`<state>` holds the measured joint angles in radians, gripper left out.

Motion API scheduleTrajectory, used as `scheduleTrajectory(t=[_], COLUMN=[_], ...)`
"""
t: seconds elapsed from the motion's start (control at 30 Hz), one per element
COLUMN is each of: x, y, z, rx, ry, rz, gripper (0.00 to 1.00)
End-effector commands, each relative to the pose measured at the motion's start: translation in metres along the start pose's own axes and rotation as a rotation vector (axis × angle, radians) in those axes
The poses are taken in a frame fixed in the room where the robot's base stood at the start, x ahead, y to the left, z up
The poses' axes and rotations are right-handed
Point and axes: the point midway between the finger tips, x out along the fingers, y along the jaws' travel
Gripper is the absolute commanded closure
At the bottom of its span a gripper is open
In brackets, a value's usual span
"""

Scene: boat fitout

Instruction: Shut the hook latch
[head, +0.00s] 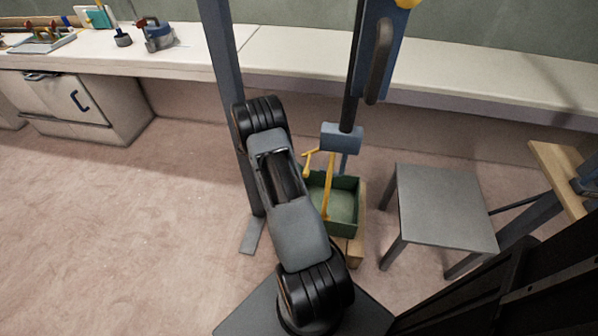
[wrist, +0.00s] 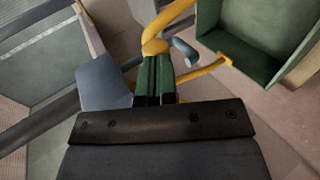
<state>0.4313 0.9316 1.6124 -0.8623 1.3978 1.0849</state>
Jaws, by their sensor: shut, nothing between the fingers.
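The yellow latch bar (head: 329,185) hangs below a blue-grey block (head: 342,137) in the head view, in front of a green box. In the wrist view the yellow bar (wrist: 176,14) runs from the top to a rounded yellow joint (wrist: 154,47), and another yellow length (wrist: 205,70) extends right. My gripper (wrist: 157,66) has its green fingers together and empty, their tips close by the rounded joint; I cannot tell whether they touch it. The gripper is not visible in the head view. The hook's catch is not clear.
A green box (head: 347,221) stands on a wooden support near my arm. A grey stool (head: 443,208) is to the right. A blue post (head: 228,90) rises left of my arm. A white bench (head: 290,55) with tools at its left runs along the wall. The left floor is clear.

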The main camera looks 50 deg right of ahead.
Motion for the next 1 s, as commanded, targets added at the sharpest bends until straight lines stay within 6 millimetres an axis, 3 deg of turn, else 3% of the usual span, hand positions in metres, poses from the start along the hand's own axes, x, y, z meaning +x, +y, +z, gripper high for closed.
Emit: scheduleTrajectory(t=[0.03,0.17,0.47,0.6,1.0], x=[0.005,0.012,0.033,0.044,0.066], y=[-0.011,-0.017,-0.025,-0.028,-0.026], z=[0.001,0.002,0.002,0.003,0.004], rx=[-0.006,-0.012,-0.011,-0.02,-0.017], ry=[0.003,0.004,0.002,0.002,0.002], rz=[0.047,0.17,0.173,0.309,0.297], gripper=[1.0,1.0,1.0,1.0,1.0])
